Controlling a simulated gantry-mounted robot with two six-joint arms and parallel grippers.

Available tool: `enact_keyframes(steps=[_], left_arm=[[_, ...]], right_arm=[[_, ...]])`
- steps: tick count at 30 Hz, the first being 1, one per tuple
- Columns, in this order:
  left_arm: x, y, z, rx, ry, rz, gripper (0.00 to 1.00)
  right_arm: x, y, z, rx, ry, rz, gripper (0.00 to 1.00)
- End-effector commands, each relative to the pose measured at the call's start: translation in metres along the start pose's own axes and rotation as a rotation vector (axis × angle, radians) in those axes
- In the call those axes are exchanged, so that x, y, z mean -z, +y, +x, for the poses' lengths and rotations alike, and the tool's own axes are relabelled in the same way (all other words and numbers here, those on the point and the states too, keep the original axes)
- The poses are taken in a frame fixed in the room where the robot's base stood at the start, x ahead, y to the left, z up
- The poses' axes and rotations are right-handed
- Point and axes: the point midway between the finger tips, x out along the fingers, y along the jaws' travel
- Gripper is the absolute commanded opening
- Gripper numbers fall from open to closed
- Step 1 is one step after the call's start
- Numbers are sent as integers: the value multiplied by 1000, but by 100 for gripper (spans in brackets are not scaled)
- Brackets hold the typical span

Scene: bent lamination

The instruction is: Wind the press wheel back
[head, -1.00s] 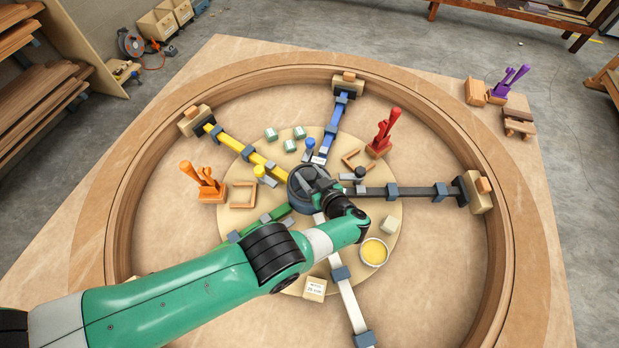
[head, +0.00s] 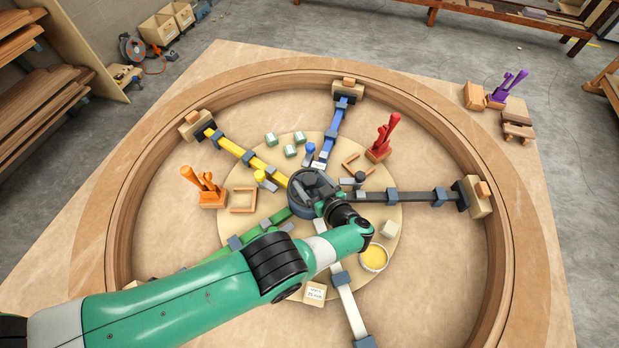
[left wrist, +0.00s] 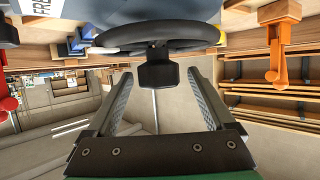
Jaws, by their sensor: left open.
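The press wheel (left wrist: 205,36) is a dark wheel with a black hub knob (left wrist: 158,74), at the top of the left wrist view. Behind it is a blue-grey body with a partly cut-off label. In the head view the blue-grey central press (head: 300,207) stands in the middle of the round board, dark parts on top. My left gripper (head: 326,194) is at its near right side, partly hidden by my own wrist. In the left wrist view its open fingers (left wrist: 158,88) flank the knob, with gaps on both sides. I cannot tell how far away the knob is. My right gripper is not in view.
Coloured bars radiate from the press, including yellow (head: 228,147), blue (head: 334,128), black (head: 410,194) and white (head: 350,305). An orange clamp (head: 206,190), a red clamp (head: 382,138) and a yellow pot (head: 374,257) stand around.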

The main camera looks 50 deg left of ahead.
Motion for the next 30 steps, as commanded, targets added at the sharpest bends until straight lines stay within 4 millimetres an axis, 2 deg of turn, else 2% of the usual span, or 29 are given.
enact_keyframes(steps=[2, 9, 13, 18, 30], left_arm=[[5, 1, -19, -4, -1, 3, 88], [4, 1, -76, -6, 0, 1, 88], [2, 1, -95, -3, -1, 0, 88], [1, 0, -104, -1, 0, 0, 88], [1, 0, -103, -1, 0, 0, 88]], right_arm=[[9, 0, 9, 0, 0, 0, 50], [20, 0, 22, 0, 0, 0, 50], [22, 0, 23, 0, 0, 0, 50], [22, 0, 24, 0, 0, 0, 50], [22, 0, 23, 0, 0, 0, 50]])
